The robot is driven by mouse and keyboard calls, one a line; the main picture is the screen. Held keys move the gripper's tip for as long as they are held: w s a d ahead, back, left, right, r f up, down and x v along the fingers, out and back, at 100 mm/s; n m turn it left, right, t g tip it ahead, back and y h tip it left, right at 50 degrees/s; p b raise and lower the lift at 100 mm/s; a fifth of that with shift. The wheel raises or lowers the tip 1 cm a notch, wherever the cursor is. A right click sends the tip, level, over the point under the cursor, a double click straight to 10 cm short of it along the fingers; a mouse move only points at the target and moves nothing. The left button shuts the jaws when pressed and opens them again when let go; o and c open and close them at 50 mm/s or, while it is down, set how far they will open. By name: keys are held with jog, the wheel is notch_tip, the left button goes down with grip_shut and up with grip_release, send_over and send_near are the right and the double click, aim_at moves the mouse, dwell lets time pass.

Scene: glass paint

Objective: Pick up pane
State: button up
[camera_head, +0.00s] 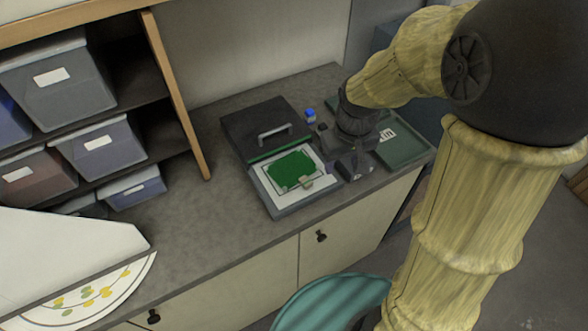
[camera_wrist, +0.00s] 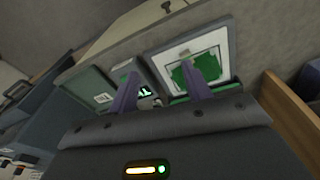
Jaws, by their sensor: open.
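A green, irregular-edged pane (camera_head: 292,170) lies on a white sheet in a grey-framed tray (camera_head: 290,207) on the counter. The green pane (camera_wrist: 205,68) also shows in the wrist view, beyond the right finger, which covers part of it. A small pale piece (camera_head: 306,182) sits at the pane's front edge in the head view.
Shelves with grey bins (camera_head: 58,85) stand left.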

jog(key=w+a+r+n+g, duration=0.1)
jog(key=w+a+r+n, duration=0.1)
jog(key=w+a+n, duration=0.2)
jog(key=w+a, duration=0.2)
jog(key=a, duration=0.1)
jog(key=shift+r, duration=0.2)
jog(key=shift+a, duration=0.1)
jog(key=p, duration=0.4)
send_over(307, 182)
notch_tip(307, 182, down, 12)
jog(key=shift+w+f, duration=0.1)
jog(key=shift+f, duration=0.05)
